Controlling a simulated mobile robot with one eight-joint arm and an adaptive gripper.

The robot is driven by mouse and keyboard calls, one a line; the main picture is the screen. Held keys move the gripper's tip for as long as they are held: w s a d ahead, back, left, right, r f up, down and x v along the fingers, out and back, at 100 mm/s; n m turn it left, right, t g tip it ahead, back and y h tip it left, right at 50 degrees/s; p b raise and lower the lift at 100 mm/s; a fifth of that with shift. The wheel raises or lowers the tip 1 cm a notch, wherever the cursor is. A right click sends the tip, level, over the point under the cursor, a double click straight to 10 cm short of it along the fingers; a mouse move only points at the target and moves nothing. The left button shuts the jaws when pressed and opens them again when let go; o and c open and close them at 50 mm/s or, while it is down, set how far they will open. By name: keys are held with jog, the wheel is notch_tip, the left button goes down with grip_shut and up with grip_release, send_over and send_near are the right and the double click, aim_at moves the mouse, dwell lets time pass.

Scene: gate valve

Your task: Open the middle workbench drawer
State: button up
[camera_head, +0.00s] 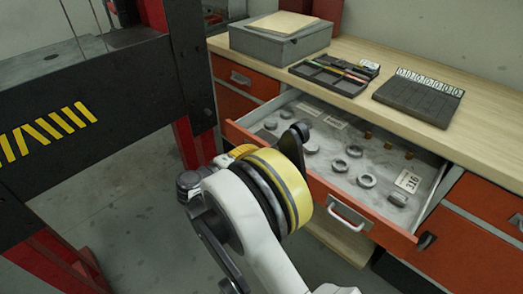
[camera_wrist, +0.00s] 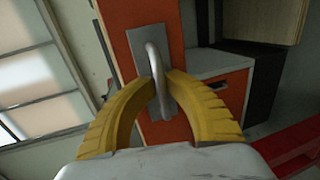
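The middle workbench drawer (camera_head: 408,246) has an orange front and is pulled well out, with its grey interior and contents showing in the head view. A silver handle (camera_head: 350,217) on the right part of its front is free. In the wrist view, my gripper (camera_wrist: 162,80) has its two curved yellow fingers closed in on both sides of a silver handle (camera_wrist: 153,55) on an orange front (camera_wrist: 119,18). The fingertips appear to touch the bar. In the head view, my arm covers the left part of the drawer front and most of my gripper.
Several metal rings (camera_head: 366,181) and small parts lie in the drawer. The wooden worktop (camera_head: 360,58) carries a grey box (camera_head: 278,42), a tool tray (camera_head: 334,76) and a dark case (camera_head: 418,97). A black beam (camera_head: 100,100) with yellow stripes stands at left.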

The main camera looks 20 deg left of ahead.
jog(key=shift+o, duration=0.4)
jog(key=shift+w+d, duration=0.15)
jog(key=shift+w, duration=0.05)
jog(key=v, duration=1.2)
jog(key=shift+w, duration=0.1)
